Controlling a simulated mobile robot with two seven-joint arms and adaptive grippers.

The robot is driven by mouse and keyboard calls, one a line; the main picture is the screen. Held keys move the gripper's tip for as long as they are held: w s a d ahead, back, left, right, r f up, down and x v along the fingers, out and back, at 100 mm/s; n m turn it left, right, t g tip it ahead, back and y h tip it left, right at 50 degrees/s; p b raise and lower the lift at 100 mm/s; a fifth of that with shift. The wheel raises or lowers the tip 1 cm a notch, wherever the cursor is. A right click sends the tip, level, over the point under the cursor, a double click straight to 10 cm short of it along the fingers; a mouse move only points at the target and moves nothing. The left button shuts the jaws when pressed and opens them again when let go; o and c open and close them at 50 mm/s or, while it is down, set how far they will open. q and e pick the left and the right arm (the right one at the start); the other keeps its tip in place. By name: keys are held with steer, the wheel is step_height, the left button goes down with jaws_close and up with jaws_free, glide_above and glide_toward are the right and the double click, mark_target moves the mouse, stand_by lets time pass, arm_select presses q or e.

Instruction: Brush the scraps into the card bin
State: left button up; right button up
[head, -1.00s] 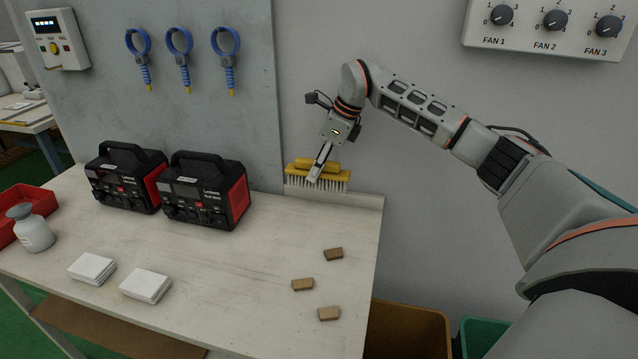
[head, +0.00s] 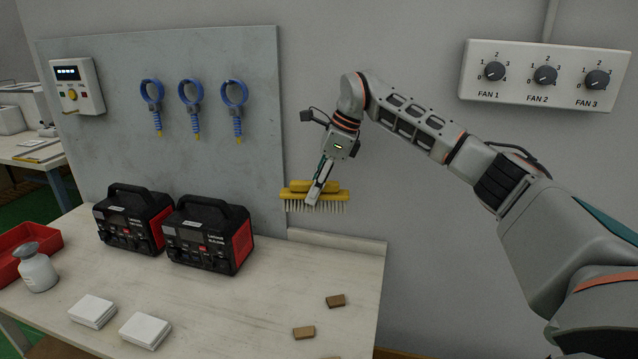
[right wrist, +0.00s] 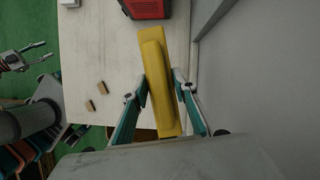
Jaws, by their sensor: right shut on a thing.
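My right gripper (head: 314,196) is shut on the yellow brush (head: 332,194) and holds it above the back right of the worktable, bristles down. In the right wrist view the brush (right wrist: 158,80) lies between the two fingers (right wrist: 160,92). Brown scraps lie apart on the right of the table: one farther back (head: 335,301), one nearer (head: 304,333), and a third barely showing at the bottom edge. A brown bin rim (head: 395,353), perhaps the card bin, shows below the table's right side. My left gripper (right wrist: 40,52) shows only in the right wrist view, open and empty.
Two black-and-red power units (head: 132,222) (head: 207,238) stand at the table's back. White stacks (head: 92,310) (head: 145,329), a bottle (head: 37,270) and a red tray (head: 55,239) are left. A low ledge (head: 340,242) runs along the back. The table's middle is clear.

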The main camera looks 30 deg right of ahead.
steer(key=s+a+f+n+g+b, duration=0.1)
steer(key=s+a+f+n, duration=0.1)
steer(key=a+f+n, duration=0.1)
steer(key=s+a+f+n+g+b, duration=0.2)
steer(key=a+f+n, duration=0.2)
steer(key=f+n, duration=0.2)
steer(key=s+a+f+n+g+b, duration=0.2)
steer(key=a+f+n, duration=0.2)
steer(key=f, duration=0.2)
steer(key=shift+f+n, duration=0.3)
steer(key=shift+f+b, duration=0.45)
steer(key=shift+f, duration=0.15)
arm_select(q)
steer(key=shift+x, duration=1.05)
arm_select(e)
steer(key=shift+f, duration=0.35)
arm_select(q)
steer(key=shift+w+r, duration=0.1)
steer(key=shift+w, duration=0.05)
